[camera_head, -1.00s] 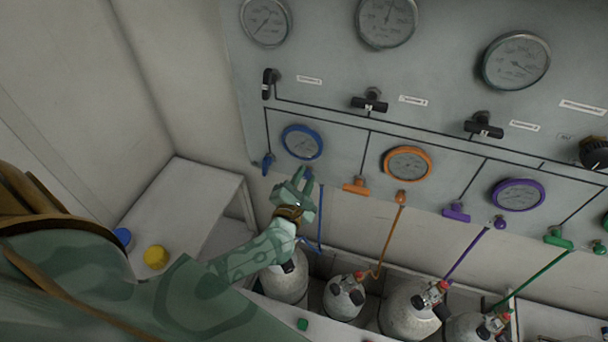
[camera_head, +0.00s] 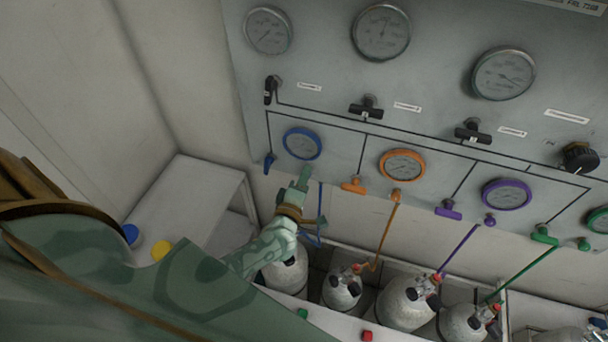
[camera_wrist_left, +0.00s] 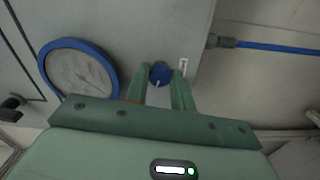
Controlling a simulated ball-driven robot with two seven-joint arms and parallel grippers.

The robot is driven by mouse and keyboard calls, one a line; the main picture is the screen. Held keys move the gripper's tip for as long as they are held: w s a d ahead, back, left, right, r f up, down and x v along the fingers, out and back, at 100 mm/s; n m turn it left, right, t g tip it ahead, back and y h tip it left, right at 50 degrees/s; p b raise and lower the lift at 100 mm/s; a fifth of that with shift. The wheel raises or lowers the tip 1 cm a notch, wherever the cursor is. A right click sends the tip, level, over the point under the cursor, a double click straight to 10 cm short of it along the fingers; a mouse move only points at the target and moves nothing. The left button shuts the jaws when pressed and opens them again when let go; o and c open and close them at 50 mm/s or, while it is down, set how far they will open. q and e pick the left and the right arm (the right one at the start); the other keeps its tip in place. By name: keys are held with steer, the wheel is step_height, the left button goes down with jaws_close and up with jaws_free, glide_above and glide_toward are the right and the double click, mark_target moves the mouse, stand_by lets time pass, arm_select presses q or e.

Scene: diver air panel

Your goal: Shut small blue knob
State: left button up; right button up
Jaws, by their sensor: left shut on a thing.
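The small blue knob (camera_wrist_left: 160,74) sits on the grey panel's lower edge in the left wrist view, beside the blue-rimmed gauge (camera_wrist_left: 80,68). It lies between the fingertips of my left gripper (camera_wrist_left: 164,84), which is shut on it. In the head view my left gripper (camera_head: 304,178) reaches up to the panel just below the blue-rimmed gauge (camera_head: 302,144) and hides the knob. A blue hose (camera_head: 320,205) hangs beside the gripper. The right gripper is not in view.
A blue lever handle (camera_head: 269,163) is left of the gripper; an orange one (camera_head: 354,186) is right. Several gas cylinders (camera_head: 405,302) stand below the panel. A white table (camera_head: 195,192) is at left, with a yellow round object (camera_head: 161,249) near it.

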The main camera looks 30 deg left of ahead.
arm_select(q)
steer(key=shift+s+d+f+m+p, duration=0.1)
steer(key=shift+m+p, duration=0.55)
steer(key=shift+m, duration=2.8)
steer(key=shift+f+m+p, duration=0.1)
steer(key=shift+m+p, duration=0.5)
steer(key=shift+m, duration=2.85)
steer(key=o, duration=1)
steer(key=shift+r, duration=0.1)
steer(key=v, duration=1.6)
steer(key=shift+b, duration=0.4)
steer(key=shift+s, duration=0.15)
